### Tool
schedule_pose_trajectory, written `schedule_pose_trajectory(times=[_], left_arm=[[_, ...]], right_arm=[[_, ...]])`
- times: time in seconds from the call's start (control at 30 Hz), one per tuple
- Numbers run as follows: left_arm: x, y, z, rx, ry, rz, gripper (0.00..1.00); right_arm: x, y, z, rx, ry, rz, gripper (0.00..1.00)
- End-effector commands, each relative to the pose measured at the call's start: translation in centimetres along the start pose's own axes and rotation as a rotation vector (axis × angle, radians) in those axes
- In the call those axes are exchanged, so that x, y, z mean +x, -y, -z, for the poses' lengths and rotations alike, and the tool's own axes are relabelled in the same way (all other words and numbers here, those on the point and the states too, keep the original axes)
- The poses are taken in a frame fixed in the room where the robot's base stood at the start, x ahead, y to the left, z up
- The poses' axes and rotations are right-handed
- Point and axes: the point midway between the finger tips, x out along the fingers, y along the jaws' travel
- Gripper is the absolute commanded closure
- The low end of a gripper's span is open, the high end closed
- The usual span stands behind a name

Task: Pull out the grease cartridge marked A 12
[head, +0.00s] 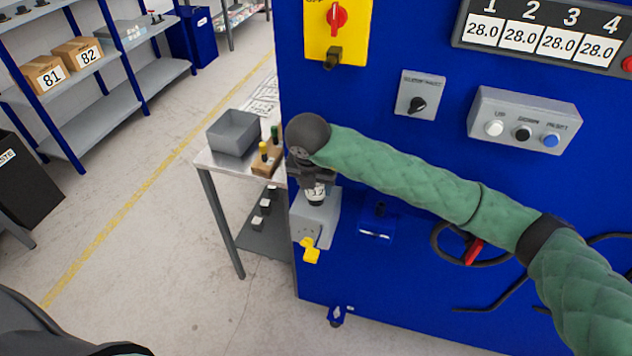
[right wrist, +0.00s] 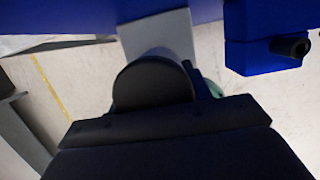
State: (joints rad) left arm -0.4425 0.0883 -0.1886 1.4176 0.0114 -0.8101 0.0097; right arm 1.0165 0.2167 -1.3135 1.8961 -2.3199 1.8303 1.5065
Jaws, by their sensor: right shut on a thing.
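The grease cartridge (head: 316,192) shows a white label ending in "12"; the rest of its marking is hidden by my gripper. It stands at the grey housing (head: 316,222) on the blue machine's left corner, with a yellow lever (head: 310,250) below. I cannot tell how far it sits in the housing. My right gripper (head: 315,180) is shut on the cartridge from above. In the right wrist view, a dark round end (right wrist: 152,82) hides the grip, with a grey surface (right wrist: 158,36) behind it. My left gripper is not in view.
A side table (head: 205,160) left of the machine holds a grey bin (head: 233,132) and a wooden block (head: 267,160) with yellow- and green-topped items. The blue machine front (head: 390,150) carries knobs, buttons and a display. A red-handled part (head: 473,250) with black hoses is at right.

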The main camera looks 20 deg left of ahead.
Motion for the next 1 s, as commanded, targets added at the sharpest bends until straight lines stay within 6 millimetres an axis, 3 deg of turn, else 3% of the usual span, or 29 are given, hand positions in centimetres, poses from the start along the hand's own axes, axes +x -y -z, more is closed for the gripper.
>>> schedule_pose_trajectory(times=[0.03,0.13,1.0], left_arm=[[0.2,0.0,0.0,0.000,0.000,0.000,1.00],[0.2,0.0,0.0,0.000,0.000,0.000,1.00],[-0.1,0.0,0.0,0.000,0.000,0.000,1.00]], right_arm=[[0.9,0.4,0.3,0.001,-0.009,0.013,0.82],[0.8,0.4,0.3,0.001,-0.009,0.013,0.82],[-1.4,0.2,-0.5,0.003,0.001,0.004,0.82]])
